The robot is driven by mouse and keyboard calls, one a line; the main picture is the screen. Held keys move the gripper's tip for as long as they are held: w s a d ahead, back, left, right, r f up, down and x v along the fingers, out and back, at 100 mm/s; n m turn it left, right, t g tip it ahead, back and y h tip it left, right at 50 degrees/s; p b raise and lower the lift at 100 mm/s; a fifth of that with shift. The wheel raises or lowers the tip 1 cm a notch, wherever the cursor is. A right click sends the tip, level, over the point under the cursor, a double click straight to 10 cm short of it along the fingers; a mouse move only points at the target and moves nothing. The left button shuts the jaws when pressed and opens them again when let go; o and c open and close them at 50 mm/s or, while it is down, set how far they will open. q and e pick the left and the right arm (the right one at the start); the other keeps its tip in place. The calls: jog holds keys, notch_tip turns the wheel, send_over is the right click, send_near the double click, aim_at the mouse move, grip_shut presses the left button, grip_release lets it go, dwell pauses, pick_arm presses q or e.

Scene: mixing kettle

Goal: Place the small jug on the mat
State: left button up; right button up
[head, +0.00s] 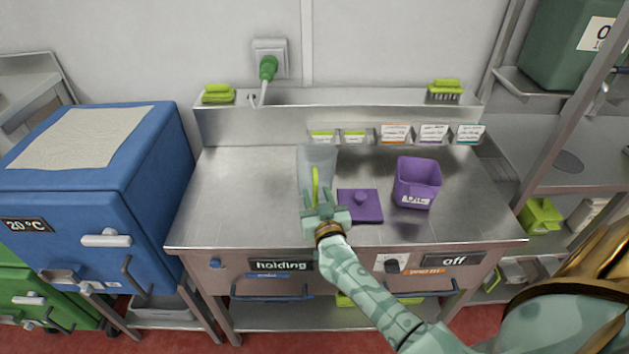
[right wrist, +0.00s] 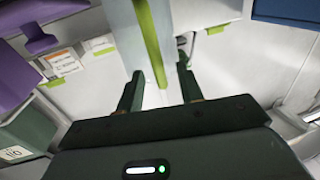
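The small jug (head: 318,155) is a pale, see-through vessel with a green handle (head: 315,178). It stands upright on the steel worktop, left of the middle. My right gripper (head: 323,198) is at its near side. In the right wrist view the green handle (right wrist: 151,42) runs between the two open fingers (right wrist: 159,88), with gaps visible on both sides. Part of the jug's lower front is hidden behind the gripper. A beige textured mat (head: 80,137) lies on top of the blue cabinet at the left, well away from the jug. My left gripper is not in view.
A purple lid with a knob (head: 360,206) lies right of the gripper, and a purple pot (head: 417,180) labelled OIL stands beyond it. The blue cabinet (head: 157,165) borders the worktop. The worktop's left part (head: 240,195) is clear. A back ledge (head: 370,97) holds brushes.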

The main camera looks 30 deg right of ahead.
aim_at(316, 191)
jog(key=x, duration=0.3)
jog(key=shift+w+d+f+b, duration=0.15)
jog(key=shift+f+b, duration=0.1)
jog(key=shift+b, duration=0.1)
jog(key=shift+r, duration=0.1)
grip_shut()
